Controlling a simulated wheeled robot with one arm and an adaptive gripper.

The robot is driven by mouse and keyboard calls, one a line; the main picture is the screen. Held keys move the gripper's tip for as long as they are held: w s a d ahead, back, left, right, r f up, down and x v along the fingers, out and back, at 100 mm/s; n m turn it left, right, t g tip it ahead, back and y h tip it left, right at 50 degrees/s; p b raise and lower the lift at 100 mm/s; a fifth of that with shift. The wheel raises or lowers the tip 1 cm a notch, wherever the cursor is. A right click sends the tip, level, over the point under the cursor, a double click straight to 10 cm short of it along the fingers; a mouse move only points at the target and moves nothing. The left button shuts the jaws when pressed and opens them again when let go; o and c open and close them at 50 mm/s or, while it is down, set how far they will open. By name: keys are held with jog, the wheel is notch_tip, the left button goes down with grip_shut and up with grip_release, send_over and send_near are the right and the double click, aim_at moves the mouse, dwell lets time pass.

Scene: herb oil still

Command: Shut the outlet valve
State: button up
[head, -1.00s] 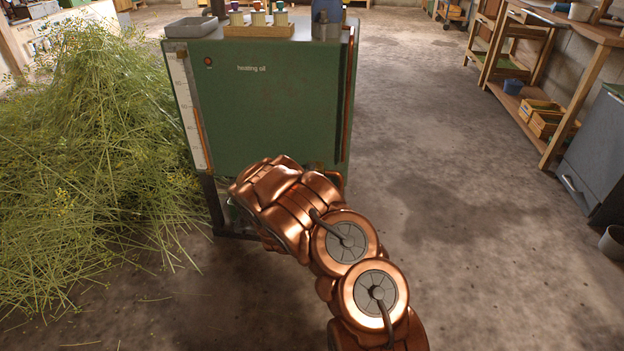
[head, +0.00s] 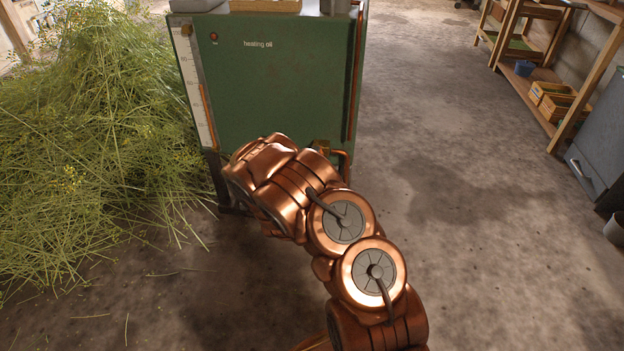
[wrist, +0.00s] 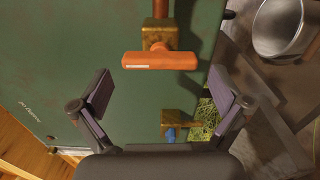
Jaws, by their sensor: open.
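The green heating oil tank (head: 270,90) stands ahead in the head view; its green side (wrist: 105,30) fills much of the wrist view. In the wrist view, an orange bar handle (wrist: 160,61) sits on a brass valve body (wrist: 159,36), with a copper pipe at its top edge. A second brass fitting (wrist: 178,118) has a small blue handle (wrist: 170,134). I cannot tell which is the outlet valve. My gripper (wrist: 161,92) is open and empty, its fingers either side of the orange handle's line, apparently short of it. My arm hides the gripper in the head view.
A heap of cut herb (head: 90,140) lies left of the tank. A workbench (head: 585,70) with yellow boxes and a grey cabinet (head: 598,140) stand at the right. The floor (head: 450,200) between is clear. The wrist view also shows a metal pot (wrist: 283,28).

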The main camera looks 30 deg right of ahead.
jog(key=v, duration=0.9)
dwell(0.5)
jog(key=s+a+r+m+g+y+p, duration=0.35)
jog(key=a+r+p, duration=0.25)
jog(key=r+p, duration=0.3)
jog(key=s+a+r+m+g+y+p, duration=0.2)
jog(key=s+a+r+y+p, duration=0.15)
jog(key=a+r+p, duration=0.5)
jog(key=s+a+r+m+g+y+p, duration=0.35)
jog(key=r+p, duration=0.25)
jog(key=r, duration=0.5)
jog(key=s+a+r+g+p, duration=0.1)
jog(key=s+r+g+p, duration=0.2)
jog(key=s+r+p, duration=0.4)
jog(key=s+a+r+m+g+y+p, duration=0.1)
jog(key=s+r+g+p, duration=0.2)
jog(key=s+r, duration=1.6)
jog(key=s+p, duration=0.3)
jog(key=p, duration=0.1)
jog(key=shift+a+p, duration=0.25)
jog(key=shift+p, duration=0.1)
